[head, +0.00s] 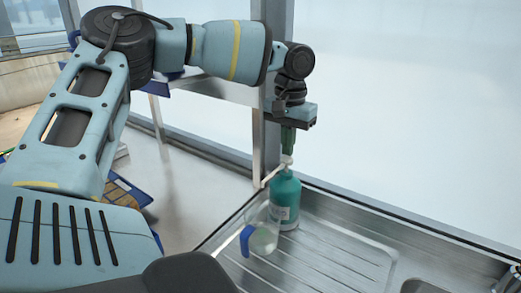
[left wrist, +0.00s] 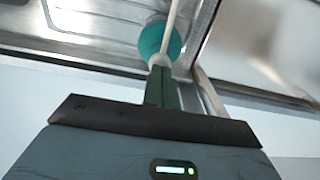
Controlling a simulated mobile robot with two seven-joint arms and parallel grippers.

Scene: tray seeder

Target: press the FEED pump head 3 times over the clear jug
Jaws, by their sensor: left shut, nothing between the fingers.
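A teal pump bottle (head: 285,205) with a pale label stands upright on the ribbed metal drainer. Its white pump head (head: 286,160) has a spout pointing to the lower left, over the clear jug (head: 264,238). The jug has a blue handle and stands beside the bottle. My left gripper (head: 288,150) points straight down with its green fingers shut and empty, right at the top of the pump head. In the left wrist view the shut fingers (left wrist: 161,72) meet the white pump head, with the teal bottle (left wrist: 151,40) beyond. Whether they touch I cannot tell. My right gripper is not in view.
The metal drainer (head: 335,232) has free room right of the bottle. A window frame post (head: 266,150) stands close behind my left gripper.

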